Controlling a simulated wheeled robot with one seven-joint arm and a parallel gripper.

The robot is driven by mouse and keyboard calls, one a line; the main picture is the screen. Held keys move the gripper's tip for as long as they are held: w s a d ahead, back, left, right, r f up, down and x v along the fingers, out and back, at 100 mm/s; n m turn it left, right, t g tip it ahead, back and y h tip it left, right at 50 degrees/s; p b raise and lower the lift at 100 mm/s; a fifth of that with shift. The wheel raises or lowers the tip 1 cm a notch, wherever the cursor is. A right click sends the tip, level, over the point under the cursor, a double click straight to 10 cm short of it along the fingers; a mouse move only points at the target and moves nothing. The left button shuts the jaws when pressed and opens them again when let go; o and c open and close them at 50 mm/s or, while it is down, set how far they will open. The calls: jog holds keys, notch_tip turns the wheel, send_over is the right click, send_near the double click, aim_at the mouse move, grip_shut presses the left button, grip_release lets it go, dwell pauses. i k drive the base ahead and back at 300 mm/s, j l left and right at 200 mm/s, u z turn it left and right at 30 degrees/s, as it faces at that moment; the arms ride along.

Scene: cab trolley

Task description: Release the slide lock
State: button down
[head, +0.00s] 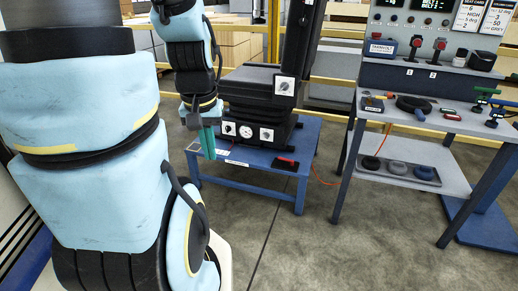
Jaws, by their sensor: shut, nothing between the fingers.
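A black cab seat (262,85) stands on a blue low table (245,178). The seat's dark base carries several white-faced knobs or dials (246,131) along its front. A red bar or handle (287,161) sits on a dark plate at the table's front right; I cannot tell whether this is the slide lock. My gripper (209,156) points down with teal fingers at the left front of the seat base. It is shut and empty, and in this view overlaps the table's left edge. I cannot tell whether it touches anything.
A workbench (440,112) at the right holds tools, a dark coil and a control panel (440,28) behind. Its lower shelf (410,175) carries a tray with several rounded pieces. The floor (345,240) in front is clear.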

aim_at(292, 161)
jog(key=i+l+u, duration=0.65)
jog(key=i+l, duration=0.85)
jog(key=l, duration=0.2)
